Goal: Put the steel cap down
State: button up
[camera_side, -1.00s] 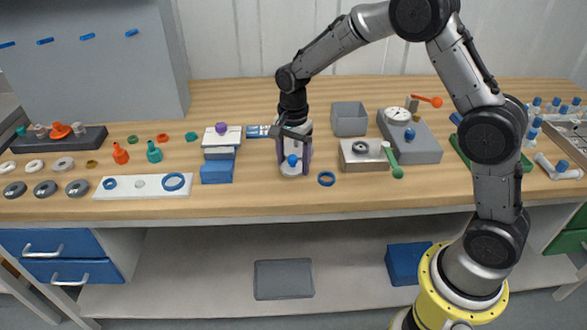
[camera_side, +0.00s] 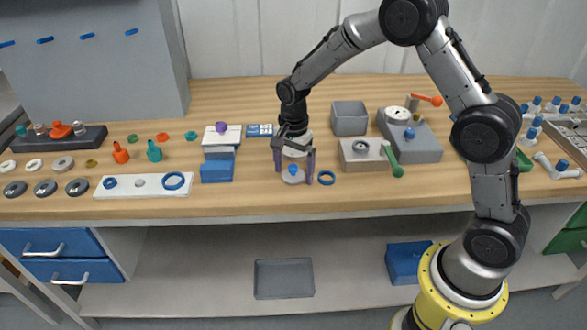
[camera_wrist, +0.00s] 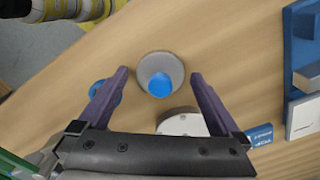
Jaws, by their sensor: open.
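The steel cap, a grey round disc (camera_side: 292,178) with a blue knob on top, rests on the wooden bench near its front, in the middle of the side view. The cap also shows whole in the wrist view (camera_wrist: 147,65), with the knob towards me. My gripper (camera_side: 294,180) points down over it. Its two purple fingers are open, one on each side of the cap, and in the wrist view (camera_wrist: 158,78) there is a gap on both sides. A white round-topped piece (camera_wrist: 183,123) stands just behind the cap, partly hidden by the gripper.
A blue ring (camera_side: 326,178) lies close on the right. A blue box stack (camera_side: 217,170) stands on the left. Bare bench lies in front.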

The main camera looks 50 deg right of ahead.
aim_at(293, 165)
notch_tip(293, 165, up, 11)
jog(key=s+r+n+t, duration=0.2)
jog(key=s+r+n, duration=0.25)
jog(key=s, duration=0.35)
jog(key=s+r+n+t, duration=0.1)
jog(key=s+r+n, duration=0.3)
jog(key=s+r, duration=0.25)
jog(key=s+f+n+t, duration=0.2)
jog(key=s+n, duration=0.5)
jog(key=s, duration=0.6)
jog(key=shift+s+f+t, duration=0.15)
jog(key=shift+s+t, duration=0.15)
jog(key=shift+s, duration=0.05)
